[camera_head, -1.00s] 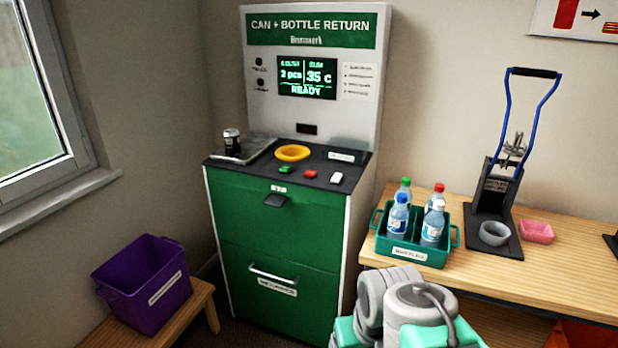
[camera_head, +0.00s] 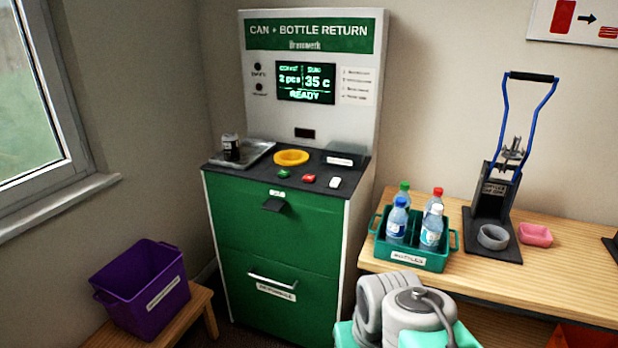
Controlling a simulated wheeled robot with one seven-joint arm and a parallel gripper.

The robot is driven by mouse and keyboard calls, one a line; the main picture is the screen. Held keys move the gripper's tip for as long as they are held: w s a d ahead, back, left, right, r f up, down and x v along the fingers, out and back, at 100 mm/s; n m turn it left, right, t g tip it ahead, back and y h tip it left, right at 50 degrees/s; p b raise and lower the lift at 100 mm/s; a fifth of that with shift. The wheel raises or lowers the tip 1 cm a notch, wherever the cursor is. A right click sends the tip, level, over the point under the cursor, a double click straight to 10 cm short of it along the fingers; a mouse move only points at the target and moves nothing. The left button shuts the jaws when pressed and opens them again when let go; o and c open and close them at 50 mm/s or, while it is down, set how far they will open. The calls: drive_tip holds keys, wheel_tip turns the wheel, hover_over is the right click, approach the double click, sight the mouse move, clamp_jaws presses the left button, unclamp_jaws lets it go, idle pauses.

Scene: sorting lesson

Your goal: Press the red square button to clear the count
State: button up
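The red square button (camera_head: 309,179) sits on the black top of the can and bottle return machine (camera_head: 290,244), between a green button (camera_head: 284,173) on its left and a white button (camera_head: 335,183) on its right. The machine's screen (camera_head: 306,81) reads 2 pcs, 35 c and READY. My arm shows folded at the bottom of the view, right of the machine. I cannot make out my gripper's fingers, and nothing of mine touches the button.
A green crate (camera_head: 432,261) of several bottles and a can crusher (camera_head: 492,205) stand on the wooden bench (camera_head: 560,262). A purple bin (camera_head: 133,297) stands at left. The machine's front is clear.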

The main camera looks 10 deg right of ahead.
clamp_jaws()
idle(1.0)
